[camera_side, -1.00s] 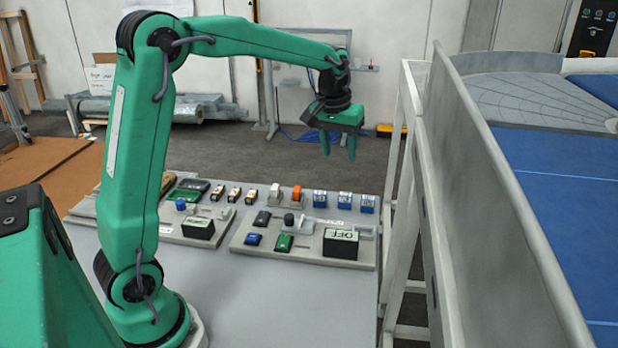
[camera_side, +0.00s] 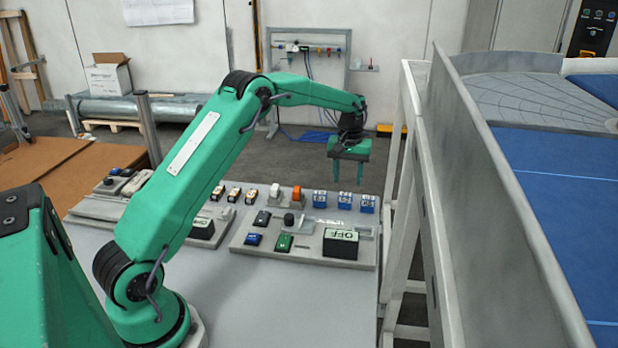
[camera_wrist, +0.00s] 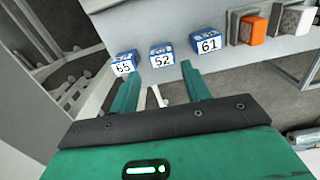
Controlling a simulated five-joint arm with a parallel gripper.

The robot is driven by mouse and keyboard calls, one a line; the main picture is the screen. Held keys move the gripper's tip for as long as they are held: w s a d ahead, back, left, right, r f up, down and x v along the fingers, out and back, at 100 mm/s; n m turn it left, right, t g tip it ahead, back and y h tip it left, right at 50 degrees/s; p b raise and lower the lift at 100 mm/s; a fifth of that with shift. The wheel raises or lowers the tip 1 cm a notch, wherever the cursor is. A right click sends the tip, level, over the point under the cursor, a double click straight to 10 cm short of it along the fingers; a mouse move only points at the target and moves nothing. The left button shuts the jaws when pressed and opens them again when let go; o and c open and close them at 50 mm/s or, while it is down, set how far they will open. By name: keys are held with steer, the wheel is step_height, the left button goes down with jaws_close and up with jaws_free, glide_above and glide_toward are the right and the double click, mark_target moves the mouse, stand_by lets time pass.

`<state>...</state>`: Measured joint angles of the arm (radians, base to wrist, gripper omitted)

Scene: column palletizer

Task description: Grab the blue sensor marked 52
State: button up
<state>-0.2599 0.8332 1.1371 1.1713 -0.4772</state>
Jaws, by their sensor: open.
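Three blue sensors with white number labels stand in a row at the far edge of the table. The one marked 52 (camera_wrist: 162,56) is in the middle in the wrist view, between the one marked 65 (camera_wrist: 123,64) and the one marked 61 (camera_wrist: 206,43). In the side view the middle sensor (camera_side: 344,201) is small and its number is not readable. My gripper (camera_side: 348,182) is open and empty, pointing down just above the middle sensor in that picture. In the wrist view its fingertips (camera_wrist: 161,72) are spread below sensor 52, apart from it.
An orange part (camera_side: 297,195) and a grey-white part (camera_side: 275,194) stand left of the blue sensors. A panel with switches and a dark box (camera_side: 341,243) lies nearer on the table (camera_side: 290,300). A white frame (camera_side: 398,170) with a conveyor stands to the right.

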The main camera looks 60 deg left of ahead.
mark_target(346, 195)
steer(key=shift+a+f, duration=0.15)
steer(key=shift+f, duration=3.8)
steer(key=c, duration=0.7)
steer(key=shift+c, duration=0.2)
steer(key=shift+r, duration=0.2)
steer(key=shift+r, duration=0.55)
steer(key=r, duration=0.3)
steer(key=shift+s+d+r, duration=0.1)
steer(key=shift+d, duration=0.3)
steer(key=s+d+r, duration=0.3)
steer(key=d+r, duration=0.3)
steer(key=d, duration=0.4)
steer(key=shift+d+r, duration=0.2)
steer(key=shift+d, duration=0.05)
